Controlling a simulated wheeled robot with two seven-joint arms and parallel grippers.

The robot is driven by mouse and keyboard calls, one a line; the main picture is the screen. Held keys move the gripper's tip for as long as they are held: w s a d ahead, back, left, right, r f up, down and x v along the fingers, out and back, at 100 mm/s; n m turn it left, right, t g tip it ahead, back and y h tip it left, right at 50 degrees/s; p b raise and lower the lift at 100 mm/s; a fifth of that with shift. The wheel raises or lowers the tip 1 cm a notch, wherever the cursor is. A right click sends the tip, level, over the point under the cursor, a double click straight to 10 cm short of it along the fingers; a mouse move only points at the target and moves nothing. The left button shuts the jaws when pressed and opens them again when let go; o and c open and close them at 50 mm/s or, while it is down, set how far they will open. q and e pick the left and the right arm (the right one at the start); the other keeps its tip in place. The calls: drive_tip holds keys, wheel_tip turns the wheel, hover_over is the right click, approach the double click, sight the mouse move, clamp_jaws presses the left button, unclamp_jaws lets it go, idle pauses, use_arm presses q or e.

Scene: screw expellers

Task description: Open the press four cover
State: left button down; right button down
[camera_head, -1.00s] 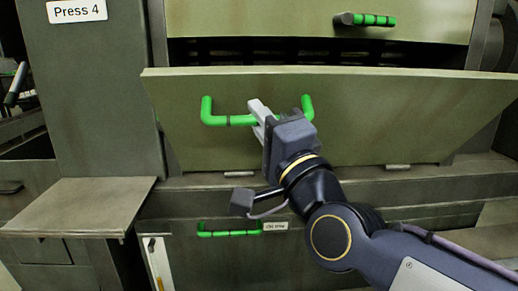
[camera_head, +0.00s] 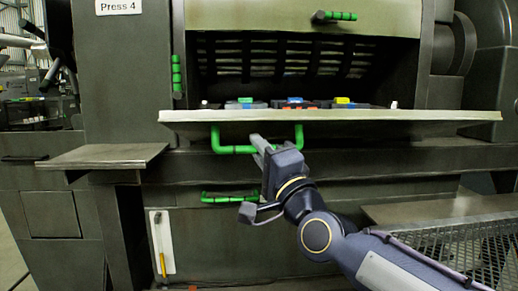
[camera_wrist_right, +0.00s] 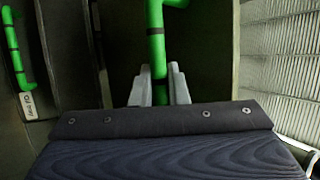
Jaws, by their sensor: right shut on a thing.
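The press four cover (camera_head: 400,117) is a long flat panel hinged at its lower edge. It is swung down to nearly level, and the opening above it shows. Its green U-shaped handle (camera_head: 299,136) hangs from the cover's near side. My right gripper (camera_head: 262,147) is shut on the handle's bar. In the right wrist view the two fingers (camera_wrist_right: 160,88) stand on either side of the green handle (camera_wrist_right: 157,50). The "Press 4" sign (camera_head: 119,7) is on the grey housing at upper left. My left gripper is not in view.
Several small coloured items (camera_head: 294,103) show inside the opening behind the cover. An upper panel with a green handle (camera_head: 334,16) is above. A lower green handle (camera_head: 230,198) is below. A grey shelf (camera_head: 105,156) juts out at left, and a mesh basket (camera_head: 450,240) stands at lower right.

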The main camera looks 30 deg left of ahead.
sight(254, 126)
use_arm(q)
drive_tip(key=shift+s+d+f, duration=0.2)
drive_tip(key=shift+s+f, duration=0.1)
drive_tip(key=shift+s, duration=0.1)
use_arm(e)
drive_tip(key=shift+f, duration=0.6)
